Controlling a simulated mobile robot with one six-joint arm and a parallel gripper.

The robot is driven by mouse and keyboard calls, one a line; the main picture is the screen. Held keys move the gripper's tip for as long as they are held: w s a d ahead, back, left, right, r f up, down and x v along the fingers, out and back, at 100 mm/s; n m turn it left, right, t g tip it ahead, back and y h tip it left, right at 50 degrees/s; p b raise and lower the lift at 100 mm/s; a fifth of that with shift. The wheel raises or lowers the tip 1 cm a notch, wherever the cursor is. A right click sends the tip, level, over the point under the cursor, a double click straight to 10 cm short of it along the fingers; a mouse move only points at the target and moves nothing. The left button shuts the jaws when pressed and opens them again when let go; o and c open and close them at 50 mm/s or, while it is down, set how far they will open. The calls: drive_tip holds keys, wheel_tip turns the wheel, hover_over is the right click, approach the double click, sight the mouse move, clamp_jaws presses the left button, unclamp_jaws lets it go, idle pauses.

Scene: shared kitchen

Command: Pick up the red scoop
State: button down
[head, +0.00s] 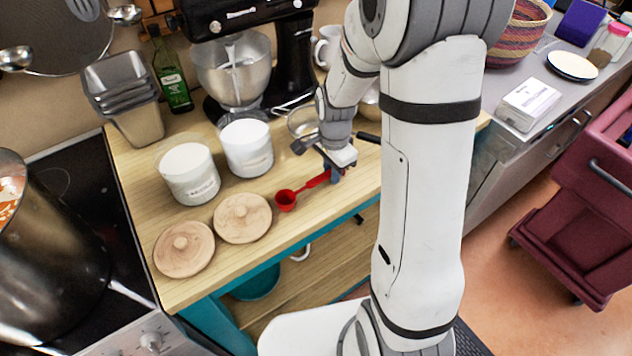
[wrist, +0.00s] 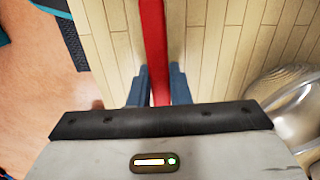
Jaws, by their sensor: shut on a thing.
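The red scoop (head: 287,199) is near the front edge of the wooden counter, its bowl toward the left and its handle running up to the right into my gripper. In the wrist view its red handle (wrist: 153,45) passes between the two blue-grey fingers. My gripper (head: 336,173) is shut on the handle; the fingers also show in the wrist view (wrist: 158,88). The bowl is outside the wrist view. I cannot tell whether the scoop touches the counter or is slightly above it.
Two white canisters (head: 188,175) (head: 246,148) and two round wooden lids (head: 184,249) (head: 242,218) stand left of the scoop. A stand mixer (head: 235,65) is behind. A metal bowl (wrist: 290,100) is close to my gripper's right in the wrist view. A stove with a large pot (head: 45,255) is at left.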

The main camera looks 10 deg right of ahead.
idle(0.3)
wheel_tip(320, 180, up, 10)
drive_tip(key=shift+r+b, duration=0.1)
drive_tip(key=shift+b, duration=0.4)
drive_tip(key=shift+s, duration=0.1)
idle(0.8)
